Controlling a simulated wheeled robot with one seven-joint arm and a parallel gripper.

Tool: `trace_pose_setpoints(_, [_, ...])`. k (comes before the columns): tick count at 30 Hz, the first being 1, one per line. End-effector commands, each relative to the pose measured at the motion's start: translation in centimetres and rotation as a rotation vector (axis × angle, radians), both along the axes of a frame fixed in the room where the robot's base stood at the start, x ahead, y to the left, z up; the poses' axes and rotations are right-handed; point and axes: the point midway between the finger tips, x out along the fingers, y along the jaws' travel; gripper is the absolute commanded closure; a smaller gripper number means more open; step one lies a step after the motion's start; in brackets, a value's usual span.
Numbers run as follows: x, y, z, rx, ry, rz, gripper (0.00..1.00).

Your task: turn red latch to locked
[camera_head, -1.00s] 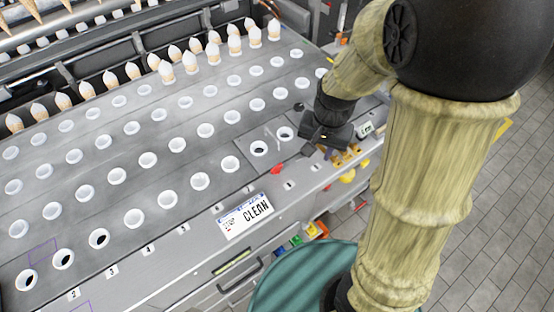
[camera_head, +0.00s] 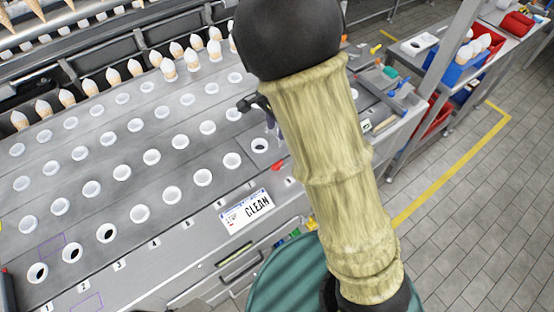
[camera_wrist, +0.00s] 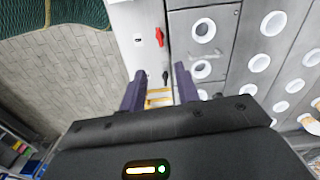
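The red latch (camera_wrist: 159,37) is a small red handle on the light metal panel, beyond my fingertips in the wrist view. In the head view my arm hides most of the gripper.
The metal deck (camera_head: 110,150) has rows of white-rimmed holes, with white-tipped cones (camera_head: 135,68) along its back. A side table with a blue bin (camera_head: 455,70) stands at the right. Tiled floor is open at the lower right.

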Motion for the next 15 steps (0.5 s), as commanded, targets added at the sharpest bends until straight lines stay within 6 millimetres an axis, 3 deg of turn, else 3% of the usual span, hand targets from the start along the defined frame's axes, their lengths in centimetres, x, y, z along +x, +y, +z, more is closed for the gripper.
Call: trace_pose_setpoints(15, [-0.1,-0.2,-8.4,-0.004,0.005,-0.003,0.68])
